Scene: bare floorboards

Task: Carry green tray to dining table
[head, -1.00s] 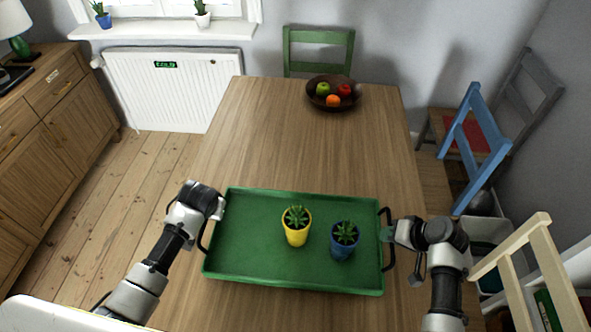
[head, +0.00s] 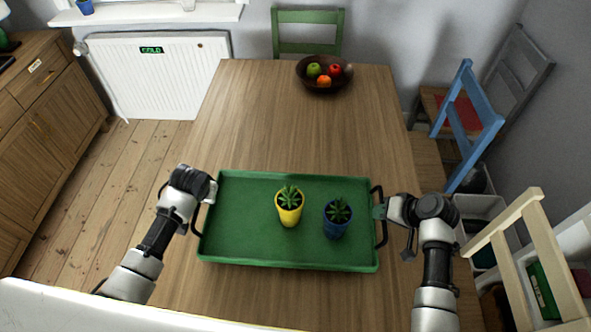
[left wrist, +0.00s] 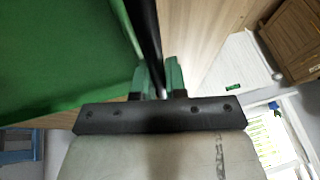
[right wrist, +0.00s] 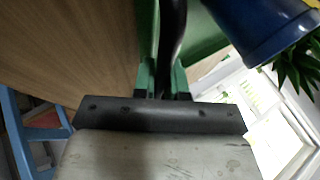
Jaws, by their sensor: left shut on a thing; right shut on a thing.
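The green tray (head: 250,248) is level over the near part of the wooden dining table (head: 290,130); I cannot tell whether it touches the tabletop. A yellow pot with a plant (head: 289,208) and a blue pot with a plant (head: 337,219) stand upright on it. My left gripper (left wrist: 158,85) is shut on the tray's black left handle (left wrist: 146,40). My right gripper (head: 381,212) is shut on the black right handle, which also shows between its fingers in the right wrist view (right wrist: 172,45).
A brown bowl of fruit (head: 308,80) stands at the table's far end, with a green chair (head: 308,20) behind. A blue chair (head: 470,115) and a cream chair (head: 545,260) are on the right. The middle of the table is clear. A wooden cabinet (head: 40,150) stands left.

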